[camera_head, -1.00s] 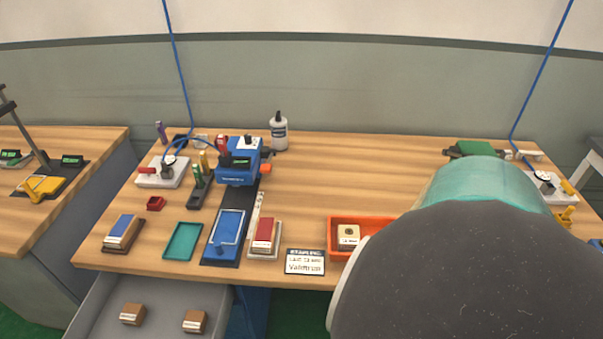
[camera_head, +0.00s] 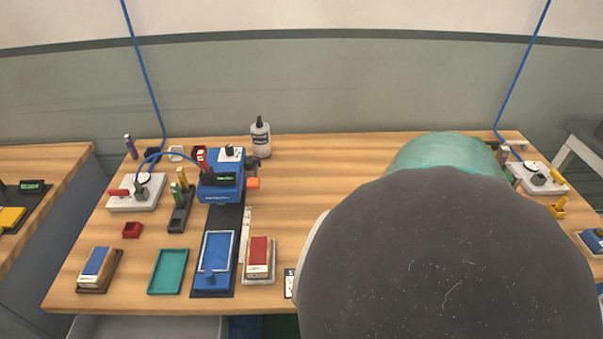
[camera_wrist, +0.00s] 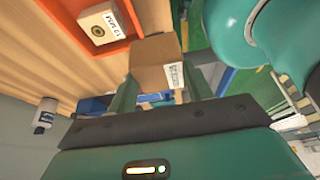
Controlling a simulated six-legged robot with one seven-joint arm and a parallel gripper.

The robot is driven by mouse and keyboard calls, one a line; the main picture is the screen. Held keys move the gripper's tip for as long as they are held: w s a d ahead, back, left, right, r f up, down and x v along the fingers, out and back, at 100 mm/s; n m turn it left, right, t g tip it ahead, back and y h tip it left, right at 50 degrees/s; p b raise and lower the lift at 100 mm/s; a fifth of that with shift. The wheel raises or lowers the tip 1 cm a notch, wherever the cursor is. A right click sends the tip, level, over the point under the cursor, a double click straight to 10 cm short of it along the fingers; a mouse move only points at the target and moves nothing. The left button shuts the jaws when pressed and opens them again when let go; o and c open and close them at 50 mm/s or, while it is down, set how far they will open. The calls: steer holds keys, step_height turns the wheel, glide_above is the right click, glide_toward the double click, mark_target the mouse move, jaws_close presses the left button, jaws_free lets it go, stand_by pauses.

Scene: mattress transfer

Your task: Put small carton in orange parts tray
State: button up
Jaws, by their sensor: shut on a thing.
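A small brown carton (camera_wrist: 155,52) with a white printed label is held between the fingers of my gripper (camera_wrist: 157,84) in the wrist view. The orange parts tray (camera_wrist: 127,17) is at the top left of the wrist view, close to the carton; I cannot tell the height between them. Another light box (camera_wrist: 102,22) with a dark round mark and a label sits inside the tray. In the head view my arm hides the tray, the gripper and the carton.
On the bench (camera_head: 330,165) stand a blue machine (camera_head: 220,185), a teal tray (camera_head: 168,271), a red-topped block (camera_head: 258,257), a blue-topped block (camera_head: 97,267) and a white bottle (camera_head: 260,138). A grey drawer (camera_head: 145,327) juts out below the bench. The bench's back middle is clear.

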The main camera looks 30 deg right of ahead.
steer(key=w+d+f, duration=0.1)
steer(key=d+f, duration=0.2)
steer(key=d, duration=0.1)
steer(key=w+d+f, duration=0.1)
steer(key=d+f, duration=0.2)
steer(key=d, duration=0.1)
steer(key=w+d+f, duration=0.2)
steer(key=d+f, duration=0.1)
steer(key=d, duration=0.1)
steer(key=shift+d+f, duration=0.15)
steer(key=shift+d, duration=0.15)
steer(key=shift+d+f, duration=0.15)
steer(key=shift+f, duration=0.75)
steer(key=shift+d+f, duration=0.1)
steer(key=shift+f, duration=0.8)
steer(key=shift+f, duration=0.1)
steer(key=o, duration=1)
steer(key=v, duration=1.2)
steer(key=shift+s, duration=0.1)
